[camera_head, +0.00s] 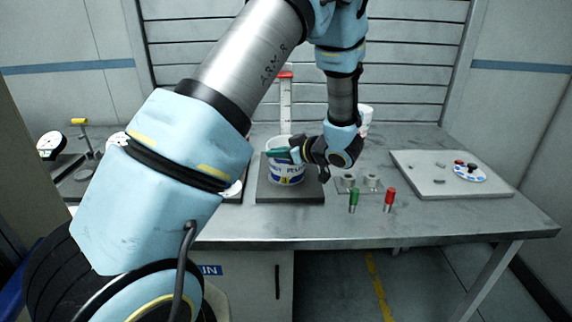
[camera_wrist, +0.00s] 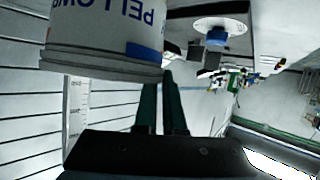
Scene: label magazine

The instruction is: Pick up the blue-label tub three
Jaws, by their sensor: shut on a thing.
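A white tub with a blue band and blue lettering (camera_head: 286,174) is at the dark square plate (camera_head: 262,192) on the bench. I cannot tell whether its base touches the plate. My gripper (camera_head: 280,153) reaches in from the right at the tub's top edge, its green fingers close together and shut on the rim. In the wrist view the tub (camera_wrist: 100,35) appears upside down, its lettering partly cut off. The gripper's two green fingers (camera_wrist: 161,90) run up to its rim there. The tub's number is not readable.
A white upright scale with a red top (camera_head: 285,105) stands behind the tub. Small green (camera_head: 353,200) and red (camera_head: 389,200) cylinders stand near the bench's front edge. A light grey board (camera_head: 425,178) lies at right. A white container (camera_head: 366,115) is partly hidden behind my arm.

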